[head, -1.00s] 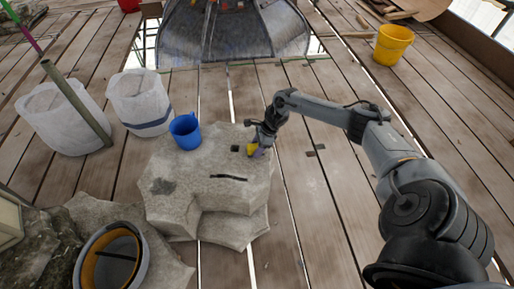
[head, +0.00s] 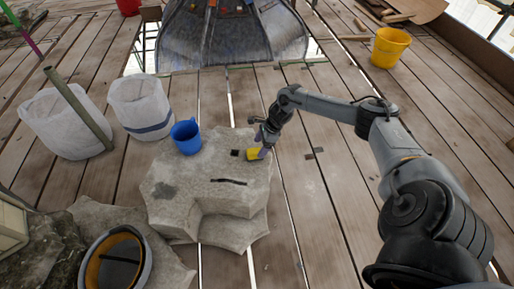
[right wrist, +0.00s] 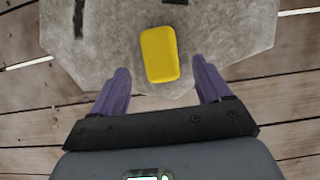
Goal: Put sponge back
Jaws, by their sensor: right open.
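A yellow sponge (head: 253,154) lies on the right edge of the grey stone block (head: 205,208). In the right wrist view the sponge (right wrist: 160,54) lies flat on the stone, just beyond and between my fingertips. My right gripper (right wrist: 160,78) is open, with its purple fingers apart and nothing between them. In the head view my right gripper (head: 265,150) is right beside the sponge and partly over it. My left gripper is not in view.
A blue cup (head: 186,137) stands on the stone's back left. Two white sacks (head: 140,103) stand to the left. A round container (head: 112,262) is at the lower left. A yellow bucket (head: 390,47) stands far right. Planks right of the stone are mostly clear.

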